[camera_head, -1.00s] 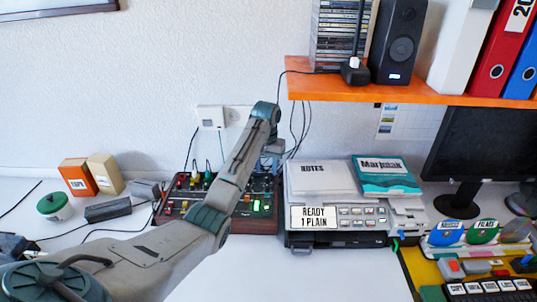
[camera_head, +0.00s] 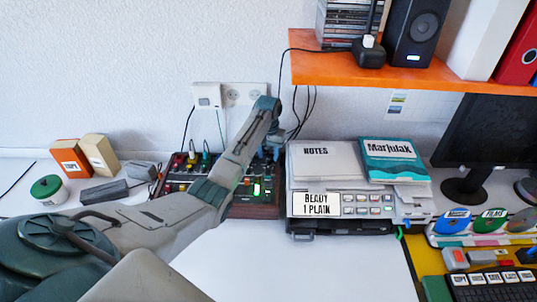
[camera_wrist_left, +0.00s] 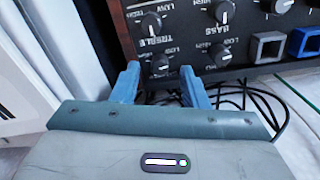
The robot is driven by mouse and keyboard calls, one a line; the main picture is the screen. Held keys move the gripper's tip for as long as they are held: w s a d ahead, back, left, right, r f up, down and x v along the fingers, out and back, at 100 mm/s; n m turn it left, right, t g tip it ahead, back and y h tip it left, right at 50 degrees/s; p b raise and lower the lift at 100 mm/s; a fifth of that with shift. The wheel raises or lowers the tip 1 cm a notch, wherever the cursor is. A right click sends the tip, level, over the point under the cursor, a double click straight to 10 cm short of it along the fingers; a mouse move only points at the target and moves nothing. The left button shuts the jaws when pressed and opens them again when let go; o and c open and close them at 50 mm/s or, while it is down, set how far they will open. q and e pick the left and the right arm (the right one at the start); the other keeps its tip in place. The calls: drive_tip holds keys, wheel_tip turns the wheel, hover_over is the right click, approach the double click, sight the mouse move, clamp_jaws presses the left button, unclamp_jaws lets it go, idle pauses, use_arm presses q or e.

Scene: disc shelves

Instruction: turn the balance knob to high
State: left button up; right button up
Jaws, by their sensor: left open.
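The dark control panel (camera_head: 254,211) with a wooden edge stands against the wall, partly covered by my left arm. In the left wrist view the panel (camera_wrist_left: 190,52) shows a treble knob (camera_wrist_left: 151,22) and a bass knob (camera_wrist_left: 225,12). Below them are two smaller knobs, one on the left (camera_wrist_left: 160,65) and one on the right (camera_wrist_left: 222,55), with low and high marks. No balance label is readable. My left gripper (camera_wrist_left: 160,74) is open, its blue fingers either side of the lower left knob; contact cannot be told. In the head view the gripper is mostly hidden behind my wrist. My right gripper is out of view.
A grey machine with a notes pad (camera_head: 323,161) and a teal book (camera_head: 394,160) stands right of the panel. Black cables (camera_wrist_left: 250,100) lie by the fingers. An orange shelf (camera_head: 400,78) overhangs at right. The front table (camera_head: 300,268) is clear.

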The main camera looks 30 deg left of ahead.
use_arm(q)
drive_tip(key=shift+s+d+f, duration=0.1)
drive_tip(key=shift+f, duration=0.6)
clamp_jaws()
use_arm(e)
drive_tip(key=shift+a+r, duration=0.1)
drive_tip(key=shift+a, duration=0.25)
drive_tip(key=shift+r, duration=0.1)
